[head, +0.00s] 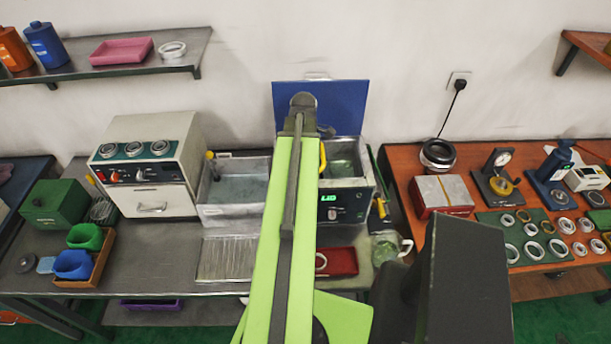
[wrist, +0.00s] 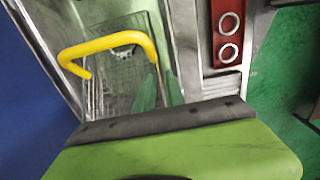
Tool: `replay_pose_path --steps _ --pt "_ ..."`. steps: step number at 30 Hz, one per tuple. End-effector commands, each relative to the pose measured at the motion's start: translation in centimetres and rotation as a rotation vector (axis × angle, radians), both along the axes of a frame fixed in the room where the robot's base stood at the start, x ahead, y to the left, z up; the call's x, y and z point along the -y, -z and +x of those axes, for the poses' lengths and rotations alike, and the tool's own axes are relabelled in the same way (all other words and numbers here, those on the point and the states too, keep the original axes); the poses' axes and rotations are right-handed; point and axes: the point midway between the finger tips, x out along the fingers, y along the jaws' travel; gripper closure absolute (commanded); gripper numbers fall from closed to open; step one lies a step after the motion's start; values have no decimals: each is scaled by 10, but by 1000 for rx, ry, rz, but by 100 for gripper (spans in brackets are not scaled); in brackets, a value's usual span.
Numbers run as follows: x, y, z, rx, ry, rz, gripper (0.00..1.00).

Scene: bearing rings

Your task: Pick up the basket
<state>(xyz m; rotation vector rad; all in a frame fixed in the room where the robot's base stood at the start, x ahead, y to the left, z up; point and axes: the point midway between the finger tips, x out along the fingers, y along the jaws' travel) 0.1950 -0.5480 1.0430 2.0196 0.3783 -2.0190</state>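The basket is wire mesh and sits in the tank of a cleaner (head: 345,202) whose blue lid (head: 345,100) stands open. Its yellow handle (head: 323,157) shows just right of my arm in the head view. In the wrist view the mesh basket (wrist: 122,80) lies beyond my green link, with the yellow hooped handle (wrist: 110,43) over it. My gripper (head: 303,104) is above the rear of the tank, seen end-on and dark. My arm hides the left part of the tank.
A steel sink (head: 235,190) is left of the cleaner, with a ribbed drainboard (head: 228,258) in front. A red tray (head: 343,262) with rings lies before the cleaner. A glass jug (head: 388,246) stands at its right. The orange table (head: 405,180) carries gauges and rings.

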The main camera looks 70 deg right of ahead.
Motion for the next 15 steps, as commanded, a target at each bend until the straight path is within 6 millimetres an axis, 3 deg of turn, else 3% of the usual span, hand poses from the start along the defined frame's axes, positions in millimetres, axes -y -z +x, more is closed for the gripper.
replay_pose_path --steps 7,15 --pt "0 10 0 0 0 0 85" --pt "1 55 0 0 -1 0 85"
